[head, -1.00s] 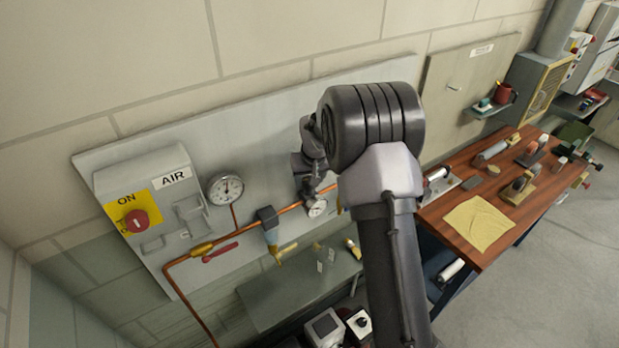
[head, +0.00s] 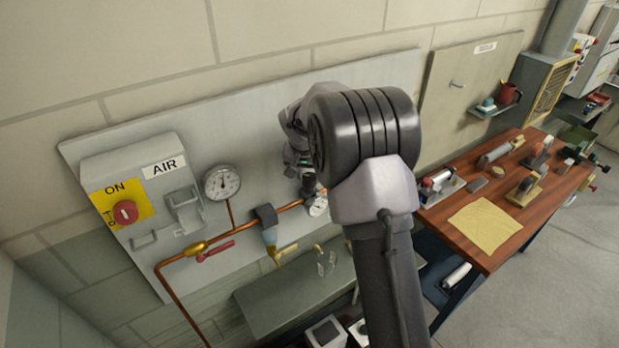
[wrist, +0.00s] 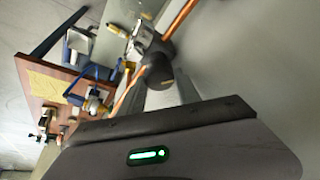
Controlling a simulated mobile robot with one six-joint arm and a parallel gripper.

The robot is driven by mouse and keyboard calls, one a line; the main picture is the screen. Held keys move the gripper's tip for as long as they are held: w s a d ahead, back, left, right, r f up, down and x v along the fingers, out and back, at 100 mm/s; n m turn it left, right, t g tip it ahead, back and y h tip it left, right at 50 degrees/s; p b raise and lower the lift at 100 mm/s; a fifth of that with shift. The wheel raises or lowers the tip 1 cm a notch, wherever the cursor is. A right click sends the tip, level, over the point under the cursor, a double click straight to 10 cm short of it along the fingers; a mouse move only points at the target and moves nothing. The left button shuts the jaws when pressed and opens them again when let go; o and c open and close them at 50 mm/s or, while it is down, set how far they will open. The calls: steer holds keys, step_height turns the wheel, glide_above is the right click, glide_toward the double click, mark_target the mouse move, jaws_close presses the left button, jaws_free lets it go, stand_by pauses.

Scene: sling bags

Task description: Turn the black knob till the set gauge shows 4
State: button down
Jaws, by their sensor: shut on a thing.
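The black knob (head: 308,183) sits on the regulator on the copper pipe, right of centre on the wall panel. It shows in the wrist view as a dark cylinder (wrist: 158,74) between my gripper's (wrist: 162,92) two grey fingers. My gripper (head: 306,172) is shut on the knob from above in the head view, and my arm partly covers it. The small white-faced set gauge (head: 318,207) is just below the knob. Its needle and numbers are too small to read. Its face is seen edge-on or hidden in the wrist view.
A larger gauge (head: 222,182) hangs left on the grey panel (head: 250,130). The AIR box (head: 150,190) with a red switch (head: 125,212) is further left. A red-handled valve (head: 215,251) is on the copper pipe. A wooden bench (head: 480,255) with tools stands right.

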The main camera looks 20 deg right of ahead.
steer(key=c, duration=0.9)
jaws_free()
steer(key=shift+o, duration=0.2)
steer(key=shift+s+d, duration=0.1)
steer(key=shift+r, duration=0.15)
